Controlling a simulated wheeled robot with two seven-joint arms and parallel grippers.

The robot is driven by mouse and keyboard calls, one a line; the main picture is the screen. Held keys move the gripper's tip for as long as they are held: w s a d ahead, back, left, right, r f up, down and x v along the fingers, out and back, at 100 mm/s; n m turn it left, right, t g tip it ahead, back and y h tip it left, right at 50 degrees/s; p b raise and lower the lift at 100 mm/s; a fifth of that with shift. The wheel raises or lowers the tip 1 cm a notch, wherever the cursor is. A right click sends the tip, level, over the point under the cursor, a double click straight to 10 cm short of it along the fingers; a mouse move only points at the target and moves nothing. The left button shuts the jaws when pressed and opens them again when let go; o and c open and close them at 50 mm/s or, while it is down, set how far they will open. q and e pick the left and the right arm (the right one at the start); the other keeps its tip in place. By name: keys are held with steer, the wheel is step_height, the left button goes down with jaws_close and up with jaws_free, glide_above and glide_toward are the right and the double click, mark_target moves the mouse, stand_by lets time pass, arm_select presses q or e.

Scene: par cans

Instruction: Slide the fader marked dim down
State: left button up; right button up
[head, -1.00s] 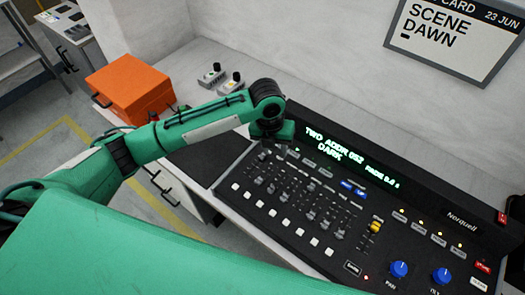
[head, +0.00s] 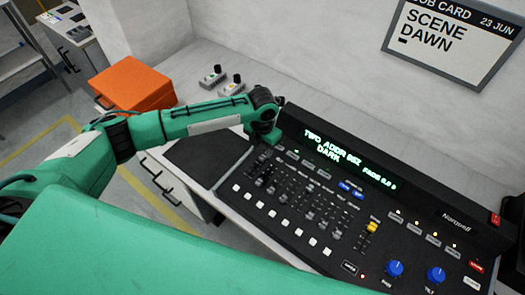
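The black lighting console (head: 300,262) sits on the bench and carries a row of faders with dark caps (head: 296,198). The fader labels are too small to read, so I cannot tell which one is marked dim. A yellow-capped fader (head: 372,227) stands apart to the right of the row. My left gripper (head: 262,160) points down over the upper left end of the fader row. Its fingertips blend into the dark panel, so I cannot tell whether they are open or touch a fader. My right gripper is out of view.
The console display (head: 333,155) shows green text including "DARK". White buttons (head: 283,225) line the faders' lower ends; blue knobs (head: 396,269) are at the right. An orange box (head: 133,84) and two small switch units (head: 232,86) stand behind my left arm. A job card (head: 455,40) reads "SCENE DAWN".

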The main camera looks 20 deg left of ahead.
mark_target(262, 157)
arm_select(q)
steer(key=shift+f+p, duration=0.3)
steer(key=shift+f, duration=1.65)
jaws_close()
